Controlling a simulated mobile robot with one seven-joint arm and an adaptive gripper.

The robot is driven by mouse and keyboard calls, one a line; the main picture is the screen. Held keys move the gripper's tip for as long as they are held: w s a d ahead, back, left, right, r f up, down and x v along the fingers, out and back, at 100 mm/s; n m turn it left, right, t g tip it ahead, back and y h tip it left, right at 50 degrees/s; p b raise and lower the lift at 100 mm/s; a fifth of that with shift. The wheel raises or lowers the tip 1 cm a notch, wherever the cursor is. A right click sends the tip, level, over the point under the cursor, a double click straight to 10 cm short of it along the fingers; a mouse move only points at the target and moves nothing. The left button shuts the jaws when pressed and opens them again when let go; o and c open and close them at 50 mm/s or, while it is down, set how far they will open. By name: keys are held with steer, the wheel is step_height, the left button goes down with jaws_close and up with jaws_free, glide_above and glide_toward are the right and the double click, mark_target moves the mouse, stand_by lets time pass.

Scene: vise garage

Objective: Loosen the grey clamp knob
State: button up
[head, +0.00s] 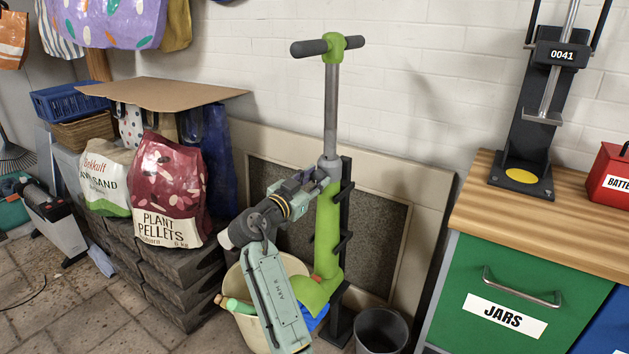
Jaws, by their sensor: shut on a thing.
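A green scooter (326,232) stands upright against a dark rack, with a grey steering tube (331,105) and a T-shaped handlebar (330,45) at the top. A light grey clamp collar (330,163) sits where the tube meets the green body. My gripper (321,176) comes in from the lower left and is shut at the left side of this collar, on the grey clamp knob. The knob is small here and mostly hidden by the fingers.
A cream bucket (238,284) stands below my arm, with a dark bin (381,330) at the lower right. Bags of plant pellets (168,195) and sand (108,178) sit on blocks at left. A wooden-topped cabinet (500,245) stands at right. The wall beside the handlebar is clear.

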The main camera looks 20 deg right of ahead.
steer(key=n, duration=0.5)
steer(key=shift+n+p, duration=0.3)
steer(key=n+p, duration=0.3)
steer(key=n, duration=0.3)
steer(key=shift+r, duration=0.15)
steer(key=n+p, duration=0.4)
steer(key=n, duration=0.2)
steer(key=shift+s+r, duration=0.1)
steer(key=n+p, duration=0.2)
steer(key=shift+n, duration=0.3)
steer(key=shift+n+p, duration=1.5)
steer(key=shift+n, duration=0.3)
steer(key=o, duration=1.1)
steer(key=shift+o, duration=0.2)
